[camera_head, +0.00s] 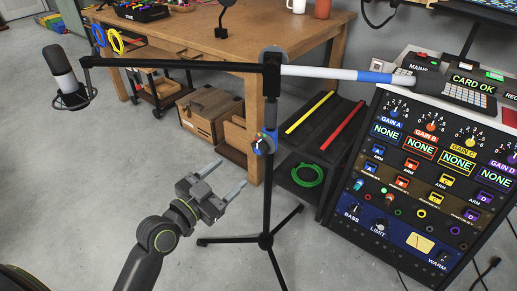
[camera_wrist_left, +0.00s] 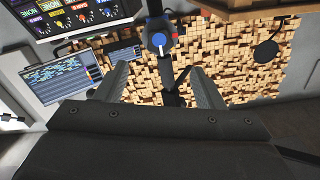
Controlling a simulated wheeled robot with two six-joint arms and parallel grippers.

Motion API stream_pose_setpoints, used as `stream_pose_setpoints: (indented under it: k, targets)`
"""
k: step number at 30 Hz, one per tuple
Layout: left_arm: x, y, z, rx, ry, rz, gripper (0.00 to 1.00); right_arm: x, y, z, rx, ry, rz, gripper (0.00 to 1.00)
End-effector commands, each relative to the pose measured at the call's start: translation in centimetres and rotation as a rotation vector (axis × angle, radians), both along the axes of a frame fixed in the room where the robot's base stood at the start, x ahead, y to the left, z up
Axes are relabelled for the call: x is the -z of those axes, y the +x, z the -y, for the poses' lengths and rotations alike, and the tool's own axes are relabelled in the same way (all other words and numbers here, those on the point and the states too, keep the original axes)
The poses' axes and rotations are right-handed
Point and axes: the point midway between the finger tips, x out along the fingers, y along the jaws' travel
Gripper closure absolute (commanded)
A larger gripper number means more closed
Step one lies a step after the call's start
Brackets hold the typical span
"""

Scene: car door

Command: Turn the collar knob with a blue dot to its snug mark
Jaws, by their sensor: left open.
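A black microphone stand (camera_head: 267,200) stands upright on splayed legs in the middle of the head view. A small collar knob (camera_head: 258,145) with blue on it sits partway up its post. I cannot make out a snug mark. My left gripper (camera_head: 223,177) is open and empty, lower left of the knob and apart from it. Its fingers (camera_wrist_left: 160,82) spread either side of the post's line in the wrist view. My right gripper is out of view.
The stand's boom carries a microphone (camera_head: 67,78) at the left and a white and blue section at the right. A wooden table (camera_head: 190,38) stands behind. A rack of audio panels (camera_head: 420,165) stands at the right. Open grey floor surrounds the legs.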

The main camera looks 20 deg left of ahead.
Motion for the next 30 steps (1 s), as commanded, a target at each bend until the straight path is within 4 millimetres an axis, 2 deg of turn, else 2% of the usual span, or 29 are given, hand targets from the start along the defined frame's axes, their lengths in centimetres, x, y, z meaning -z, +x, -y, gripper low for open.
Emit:
stream_pose_setpoints:
  k: [6,16,22,30]
  targets:
    - [-0.1,4.1,1.6,0.001,-0.004,0.002,0.38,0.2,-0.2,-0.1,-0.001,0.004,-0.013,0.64]
    - [0.0,9.7,3.6,0.000,-0.001,0.000,0.38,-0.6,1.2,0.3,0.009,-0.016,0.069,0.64]
    - [0.0,11.4,4.2,0.000,-0.001,0.000,0.38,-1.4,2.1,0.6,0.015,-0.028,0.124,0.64]
    - [0.0,11.7,4.3,0.000,-0.001,-0.001,0.38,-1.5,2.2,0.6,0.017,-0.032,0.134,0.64]
